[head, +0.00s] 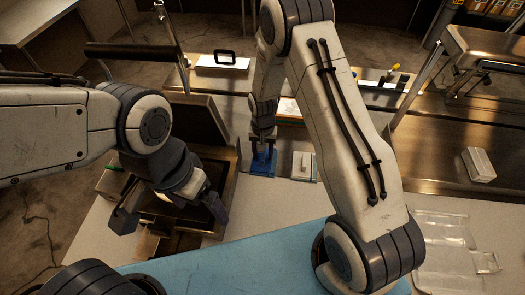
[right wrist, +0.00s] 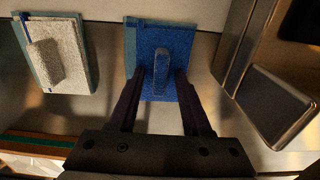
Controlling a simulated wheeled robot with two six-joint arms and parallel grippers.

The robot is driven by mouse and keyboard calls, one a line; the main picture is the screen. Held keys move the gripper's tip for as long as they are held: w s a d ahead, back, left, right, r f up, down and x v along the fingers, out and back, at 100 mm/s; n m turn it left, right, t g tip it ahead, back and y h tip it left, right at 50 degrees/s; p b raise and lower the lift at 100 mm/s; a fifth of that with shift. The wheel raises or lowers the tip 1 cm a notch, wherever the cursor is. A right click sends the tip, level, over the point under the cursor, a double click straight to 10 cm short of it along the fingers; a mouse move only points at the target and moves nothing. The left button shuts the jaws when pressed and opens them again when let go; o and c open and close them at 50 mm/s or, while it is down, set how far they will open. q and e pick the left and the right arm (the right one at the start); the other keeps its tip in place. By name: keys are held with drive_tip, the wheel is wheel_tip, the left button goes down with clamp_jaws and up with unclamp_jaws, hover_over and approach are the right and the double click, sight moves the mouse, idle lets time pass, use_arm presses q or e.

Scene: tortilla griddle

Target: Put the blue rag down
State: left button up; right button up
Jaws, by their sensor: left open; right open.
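The blue rag (head: 262,168) lies flat on a thin teal backing on the steel counter, in the middle of the head view. It fills the top middle of the right wrist view (right wrist: 171,37), with a raised ridge at its centre. My right gripper (head: 263,152) points down over it. In the right wrist view its open fingers (right wrist: 161,82) stand on either side of the ridge, with gaps showing. Contact with the rag cannot be told. My left gripper (head: 171,214) is open and empty, over the griddle area at the left.
A similar white rag (head: 303,166) lies just right of the blue one; it also shows in the right wrist view (right wrist: 60,65). The griddle's raised lid (head: 190,118) stands left. A blue mat (head: 235,268) and a clear tray (head: 440,235) are in front. A white box (head: 479,164) sits right.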

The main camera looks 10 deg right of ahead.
drive_tip(key=shift+r, duration=0.55)
wheel_tip(320, 180, up, 10)
drive_tip(key=b, duration=0.4)
drive_tip(key=s+a+r+n, duration=0.6)
drive_tip(key=s+a+r, duration=0.25)
drive_tip(key=s, duration=0.35)
use_arm(q)
wheel_tip(320, 180, down, 4)
drive_tip(key=shift+r, duration=0.25)
use_arm(e)
drive_tip(key=s+r+n, duration=0.1)
drive_tip(key=s+n, duration=0.2)
drive_tip(key=s, duration=0.4)
drive_tip(key=s+r+n+y, duration=0.1)
drive_tip(key=s+n, duration=0.1)
drive_tip(key=s, duration=0.5)
drive_tip(key=shift+s+a+r+n, duration=0.2)
drive_tip(key=shift+s+r+n, duration=0.05)
drive_tip(key=shift+r+n, duration=0.15)
